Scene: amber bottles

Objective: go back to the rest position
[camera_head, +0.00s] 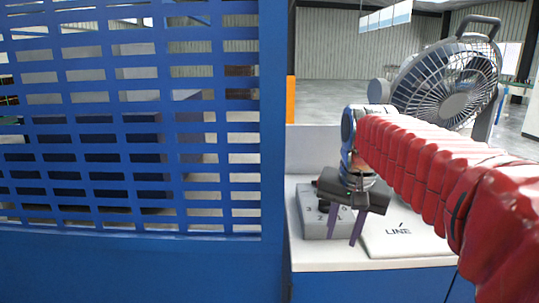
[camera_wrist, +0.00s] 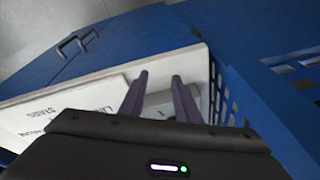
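My gripper (camera_head: 344,240) hangs at the end of my red-sleeved arm, over the white counter, in the head view. Its two purple fingers point down and stand apart. In the wrist view my gripper (camera_wrist: 160,77) shows both fingers spread, with nothing held between them. A grey numbered block (camera_head: 312,222) stands on the counter just behind and left of the fingers; the wrist view shows part of this block (camera_wrist: 158,98) beyond them. A small dark round thing (camera_head: 323,207) shows at the block, partly hidden by the gripper. No amber bottle can be made out clearly.
The white counter (camera_head: 365,264) carries a flat white plate marked LINE (camera_head: 400,240) right of the gripper. A fan (camera_head: 455,85) stands behind my arm. A blue slatted panel (camera_head: 135,150) rises left of the counter.

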